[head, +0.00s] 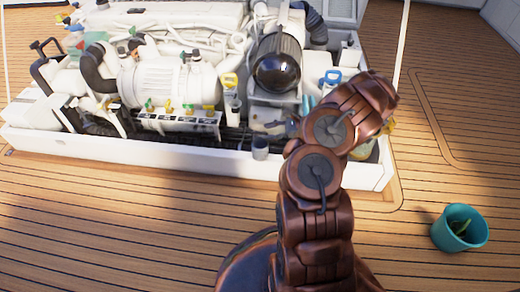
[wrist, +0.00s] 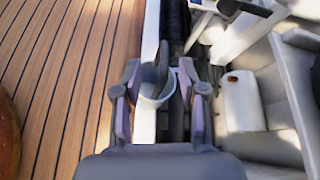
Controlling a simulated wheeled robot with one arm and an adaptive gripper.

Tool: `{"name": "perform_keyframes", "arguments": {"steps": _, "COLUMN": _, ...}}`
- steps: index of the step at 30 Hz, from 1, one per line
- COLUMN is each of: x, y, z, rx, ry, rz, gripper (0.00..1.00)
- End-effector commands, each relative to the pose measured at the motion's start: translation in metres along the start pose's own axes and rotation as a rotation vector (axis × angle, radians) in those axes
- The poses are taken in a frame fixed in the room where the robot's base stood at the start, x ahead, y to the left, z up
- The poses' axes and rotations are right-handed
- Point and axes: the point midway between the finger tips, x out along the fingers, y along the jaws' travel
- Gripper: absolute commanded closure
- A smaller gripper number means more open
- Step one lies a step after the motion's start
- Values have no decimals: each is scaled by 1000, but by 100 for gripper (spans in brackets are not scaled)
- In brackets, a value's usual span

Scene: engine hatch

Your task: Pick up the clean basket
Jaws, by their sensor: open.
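A small light-grey cup-shaped basket (head: 260,149), which I take for the clean basket, stands at the inner side of the hatch's front wall in the head view. In the wrist view the basket (wrist: 157,97) shows between my two fingers, with a darker grey piece rising at its far side. My gripper (wrist: 160,78) is open, one finger on each side of the basket. I cannot tell whether a finger touches it. In the head view my brown arm hides much of the gripper, to the right of the basket.
The white hatch wall (head: 200,168) runs along the front of the engine (head: 165,82). A strainer with a dark dome (head: 277,72) stands behind the basket. The wooden deck (head: 110,225) in front is clear.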

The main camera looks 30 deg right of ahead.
Motion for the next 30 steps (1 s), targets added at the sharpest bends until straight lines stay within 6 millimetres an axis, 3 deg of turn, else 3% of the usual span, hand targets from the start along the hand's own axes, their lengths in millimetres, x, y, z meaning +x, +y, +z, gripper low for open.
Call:
{"name": "perform_keyframes", "arguments": {"steps": 10, "x": 42, "y": -4, "z": -6, "rx": -1, "ry": 1, "rz": 0, "gripper": 59}}
{"name": "perform_keyframes", "arguments": {"steps": 19, "x": 48, "y": -5, "z": -3, "rx": 0, "ry": 2, "rz": -1, "gripper": 59}}
{"name": "perform_keyframes", "arguments": {"steps": 30, "x": 47, "y": -5, "z": -3, "rx": 0, "ry": 1, "rz": -1, "gripper": 97}}
